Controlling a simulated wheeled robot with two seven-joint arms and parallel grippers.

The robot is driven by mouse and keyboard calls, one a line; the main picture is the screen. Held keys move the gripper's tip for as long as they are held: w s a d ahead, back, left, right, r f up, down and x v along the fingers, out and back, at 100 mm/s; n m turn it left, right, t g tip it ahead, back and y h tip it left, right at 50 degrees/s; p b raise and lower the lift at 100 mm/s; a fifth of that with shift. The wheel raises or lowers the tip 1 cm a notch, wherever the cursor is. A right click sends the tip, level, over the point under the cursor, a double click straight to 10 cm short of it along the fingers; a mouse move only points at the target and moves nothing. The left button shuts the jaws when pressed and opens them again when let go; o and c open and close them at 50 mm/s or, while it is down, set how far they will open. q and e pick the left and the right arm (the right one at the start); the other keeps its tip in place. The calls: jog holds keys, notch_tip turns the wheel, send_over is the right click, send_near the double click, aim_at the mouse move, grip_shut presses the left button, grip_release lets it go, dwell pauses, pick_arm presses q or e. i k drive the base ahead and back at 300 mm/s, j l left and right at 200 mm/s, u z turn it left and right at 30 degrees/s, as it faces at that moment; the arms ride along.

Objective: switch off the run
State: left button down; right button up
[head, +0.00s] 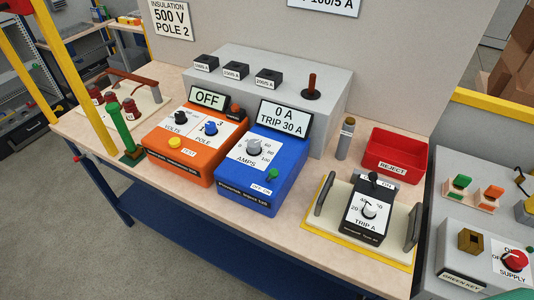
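A blue test box (245,195) stands mid-bench. Its display (284,117) reads "0 A TRIP 30 A". Its top has a grey AMPS knob (254,147) and a small green switch (272,174) beside a small label that seems to read "OFF ON"; its position is too small to tell. An orange tester (180,165) stands to its left, with a display (208,98) reading "OFF", two knobs and a yellow button (174,142). A black unit (366,217) with a "TRIP A" dial (370,210) sits on a yellow-edged tray to the right.
A grey block (325,95) with black pieces stands behind the boxes. A red REJECT bin (393,158) is at the back right. A grey panel at the far right has a red SUPPLY knob (514,260). A green post (118,125) stands left. Bench front has narrow clear strips.

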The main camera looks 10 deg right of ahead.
aim_at(274, 174)
jog(key=k+j, duration=0.2)
jog(key=k, duration=0.25)
jog(key=k+j, duration=0.15)
jog(key=k, duration=0.25)
jog(key=i+j, duration=0.15)
jog(key=i, duration=0.3)
jog(key=z, duration=0.05)
